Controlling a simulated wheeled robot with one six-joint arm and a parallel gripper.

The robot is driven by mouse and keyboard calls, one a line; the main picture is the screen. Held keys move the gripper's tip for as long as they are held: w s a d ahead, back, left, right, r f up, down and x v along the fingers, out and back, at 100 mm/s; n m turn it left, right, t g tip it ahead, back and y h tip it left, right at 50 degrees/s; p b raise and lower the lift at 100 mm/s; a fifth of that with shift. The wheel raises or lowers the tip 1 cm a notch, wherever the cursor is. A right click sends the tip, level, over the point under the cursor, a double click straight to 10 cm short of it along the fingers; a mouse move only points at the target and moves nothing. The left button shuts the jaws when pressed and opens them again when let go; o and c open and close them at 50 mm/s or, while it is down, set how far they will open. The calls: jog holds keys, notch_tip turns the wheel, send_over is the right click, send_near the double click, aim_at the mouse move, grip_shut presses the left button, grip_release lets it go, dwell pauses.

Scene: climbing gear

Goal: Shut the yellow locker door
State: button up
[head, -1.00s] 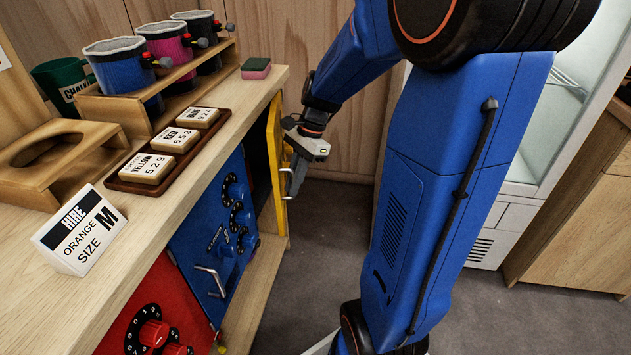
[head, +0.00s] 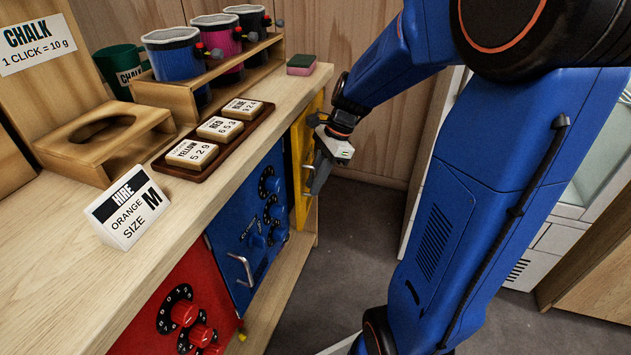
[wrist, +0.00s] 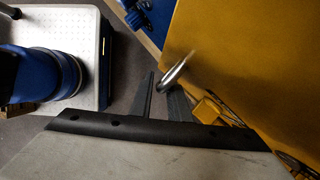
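The yellow locker door (head: 301,165) is at the far end of the counter front, beside the blue locker door (head: 247,235). It looks nearly in line with the blue door; whether it is fully shut I cannot tell. In the wrist view the yellow door (wrist: 255,60) fills the upper right, with its metal bar handle (wrist: 177,70) sticking out. My gripper (head: 317,180) is at the door's front, partly hiding it. In the wrist view my gripper's fingers (wrist: 161,82) are apart, with the handle's end at the gap between their tips. I cannot tell if they touch it.
A red locker door (head: 175,310) with dials is nearer. The counter holds a HIRE sign (head: 127,208), a tray of number tiles (head: 160,164), a rack of chalk bags (head: 190,85) and a sponge (head: 301,65). Grey floor (head: 345,240) lies open beside the lockers.

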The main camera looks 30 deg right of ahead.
jog(key=shift+r, duration=0.15)
jog(key=v, duration=1.7)
jog(key=shift+w+d, duration=0.1)
